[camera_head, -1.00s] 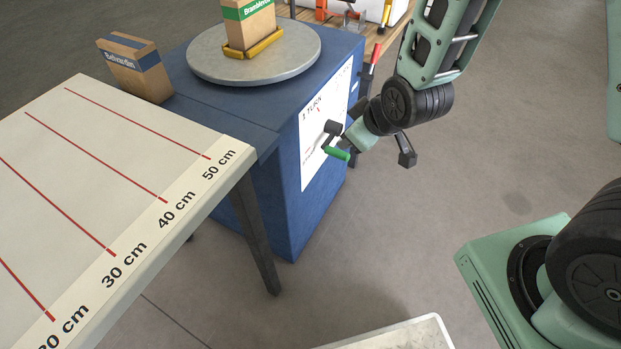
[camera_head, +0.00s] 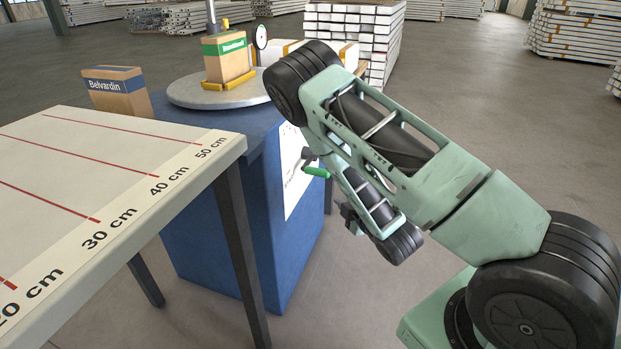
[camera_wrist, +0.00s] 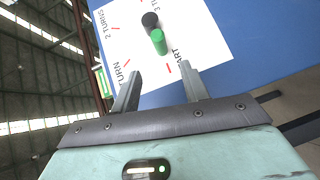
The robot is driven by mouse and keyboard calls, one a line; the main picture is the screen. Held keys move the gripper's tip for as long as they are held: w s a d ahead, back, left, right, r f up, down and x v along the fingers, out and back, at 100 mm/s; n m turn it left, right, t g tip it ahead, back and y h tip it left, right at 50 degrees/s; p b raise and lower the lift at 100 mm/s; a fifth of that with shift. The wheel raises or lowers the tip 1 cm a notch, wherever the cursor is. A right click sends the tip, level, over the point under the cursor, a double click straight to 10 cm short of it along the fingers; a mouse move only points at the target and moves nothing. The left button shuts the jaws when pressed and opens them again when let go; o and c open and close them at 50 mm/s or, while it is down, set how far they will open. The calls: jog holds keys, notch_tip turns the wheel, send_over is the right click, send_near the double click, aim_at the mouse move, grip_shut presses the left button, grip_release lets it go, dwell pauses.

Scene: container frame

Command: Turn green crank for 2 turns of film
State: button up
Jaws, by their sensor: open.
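The green crank handle (camera_head: 316,172) sticks out from the side of the blue machine (camera_head: 225,245). In the wrist view the green handle (camera_wrist: 158,41) and its black hub (camera_wrist: 150,20) sit in front of a white dial sheet (camera_wrist: 205,45) marked in turns. My gripper (camera_wrist: 160,84) is open and empty, its two fingers pointing toward the handle, which lies beyond the tips and apart from them. A box with a green label (camera_head: 226,60) stands in a yellow holder on the round grey turntable (camera_head: 190,95).
A white table with red distance lines (camera_head: 85,150) stands at the left, touching or near the machine. A box labelled Belvardin (camera_head: 117,92) stands behind it. Stacked white goods (camera_head: 350,35) stand at the back.

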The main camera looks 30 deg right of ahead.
aim_at(315, 170)
jog(key=w+b, duration=0.2)
jog(key=b, duration=0.3)
jog(key=w+f+b, duration=0.1)
jog(key=w+b, duration=0.1)
jog(key=b, duration=0.3)
jog(key=shift+w+d, duration=0.1)
jog(key=shift+d, duration=0.1)
jog(key=w+b, duration=0.1)
jog(key=w, duration=0.2)
jog(key=w+d, duration=0.1)
jog(key=w, duration=0.3)
jog(key=w+f+b, duration=0.1)
jog(key=w, duration=0.3)
jog(key=shift+w+d+f+b, duration=0.1)
jog(key=shift+w+d+b, duration=0.15)
jog(key=shift+b, duration=0.1)
jog(key=shift+c, duration=0.4)
grip_shut()
